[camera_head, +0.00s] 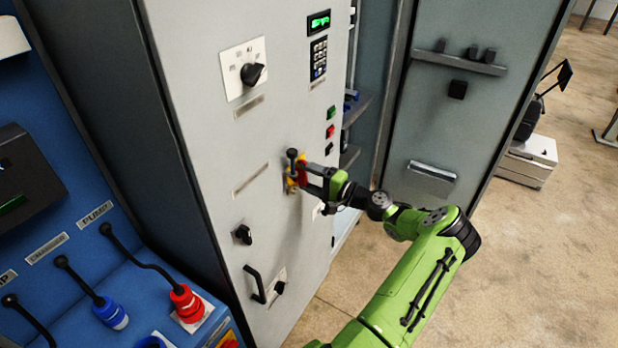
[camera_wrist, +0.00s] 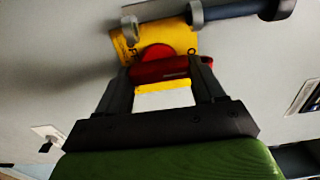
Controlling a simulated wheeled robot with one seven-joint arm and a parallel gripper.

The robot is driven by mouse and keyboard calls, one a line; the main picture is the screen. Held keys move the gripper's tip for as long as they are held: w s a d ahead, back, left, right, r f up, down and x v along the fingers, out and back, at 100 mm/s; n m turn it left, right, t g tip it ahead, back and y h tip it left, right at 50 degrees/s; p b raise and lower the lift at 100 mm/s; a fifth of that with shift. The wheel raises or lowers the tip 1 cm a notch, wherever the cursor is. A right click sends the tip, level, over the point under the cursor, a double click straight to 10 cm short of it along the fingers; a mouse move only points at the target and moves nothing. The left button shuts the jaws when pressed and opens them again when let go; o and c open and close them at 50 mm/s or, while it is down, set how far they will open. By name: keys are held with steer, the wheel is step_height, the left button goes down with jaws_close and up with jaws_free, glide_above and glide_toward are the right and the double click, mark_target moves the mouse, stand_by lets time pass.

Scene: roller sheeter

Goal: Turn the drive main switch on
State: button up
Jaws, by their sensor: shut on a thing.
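The main switch is a red rotary handle (camera_head: 301,175) on a yellow plate (camera_head: 291,187), mounted on the front of the grey cabinet. In the wrist view the red handle (camera_wrist: 158,70) lies across between my fingers, in front of the yellow plate (camera_wrist: 183,37) with dark lettering, mostly hidden. My gripper (camera_head: 306,173) reaches it from the right and is shut on the red handle. In the wrist view my gripper (camera_wrist: 168,78) has one finger at each end of the handle.
A dark bar with metal rings (camera_wrist: 240,10) runs close beside the yellow plate. The grey cabinet (camera_head: 220,150) also carries a black rotary knob (camera_head: 252,74), a keypad (camera_head: 319,59), push buttons (camera_head: 330,131) and a black handle (camera_head: 254,284). Open floor (camera_head: 540,240) lies to the right.

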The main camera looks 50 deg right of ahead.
steer(key=o, duration=1)
steer(key=shift+o, duration=0.2)
steer(key=s+d+b, duration=0.1)
steer(key=s, duration=1.4)
steer(key=shift+s+d+b, duration=0.25)
steer(key=shift+s+b, duration=0.15)
